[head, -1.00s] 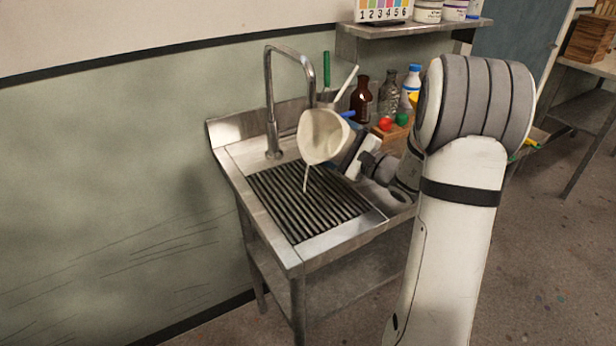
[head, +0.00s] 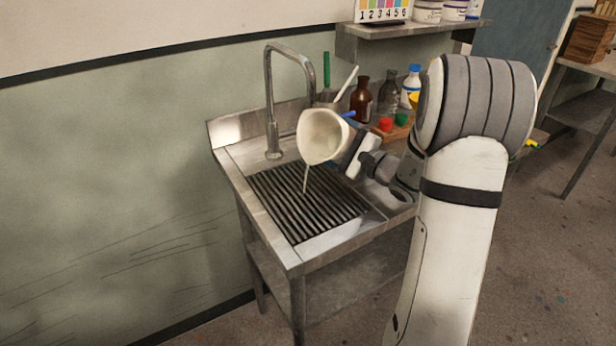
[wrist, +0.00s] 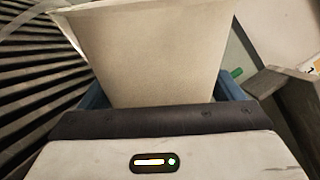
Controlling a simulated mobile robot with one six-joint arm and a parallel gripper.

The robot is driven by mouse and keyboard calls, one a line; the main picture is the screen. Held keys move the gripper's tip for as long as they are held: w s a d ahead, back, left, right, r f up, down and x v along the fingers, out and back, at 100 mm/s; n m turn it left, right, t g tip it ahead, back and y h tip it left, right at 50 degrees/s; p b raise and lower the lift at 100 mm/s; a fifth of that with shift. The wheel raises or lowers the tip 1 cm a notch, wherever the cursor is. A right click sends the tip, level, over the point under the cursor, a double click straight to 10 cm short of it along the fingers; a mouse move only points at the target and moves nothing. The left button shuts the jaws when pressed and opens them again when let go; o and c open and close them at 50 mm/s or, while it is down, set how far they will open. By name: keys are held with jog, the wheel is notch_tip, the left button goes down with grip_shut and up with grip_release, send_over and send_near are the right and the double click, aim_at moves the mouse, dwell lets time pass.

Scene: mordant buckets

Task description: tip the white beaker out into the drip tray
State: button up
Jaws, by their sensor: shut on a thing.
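The white beaker (head: 322,138) is tipped well over above the drip tray (head: 300,204), its mouth facing left and toward the camera. A thin pale stream (head: 306,178) runs from its lip down to the dark ribs of the tray. My gripper (head: 347,146) is shut on the beaker from the right. In the wrist view the beaker's side (wrist: 150,50) fills the space ahead of my gripper (wrist: 160,98), between blue fingers. The tray's ribs (wrist: 35,60) show at the left there. The beaker's inside bottom is hidden.
A tall tap (head: 272,110) stands behind the beaker's left. Bottles, a brown one (head: 361,100) among them, and a small wooden rack (head: 392,132) with red and green tops stand at the back right. A shelf (head: 400,30) hangs above.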

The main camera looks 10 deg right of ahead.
aim_at(313, 126)
jog(key=shift+r+n, duration=0.5)
jog(key=shift+n, duration=0.1)
dwell(1.6)
jog(key=shift+s+a+f+n+y+b, duration=0.15)
jog(key=shift+n+y+b, duration=0.25)
jog(key=shift+n, duration=0.6)
dwell(2.0)
jog(key=shift+s+a+r+n+b, duration=0.4)
jog(key=shift+s+a+r+n, duration=0.25)
jog(key=shift+n, duration=0.55)
dwell(1.6)
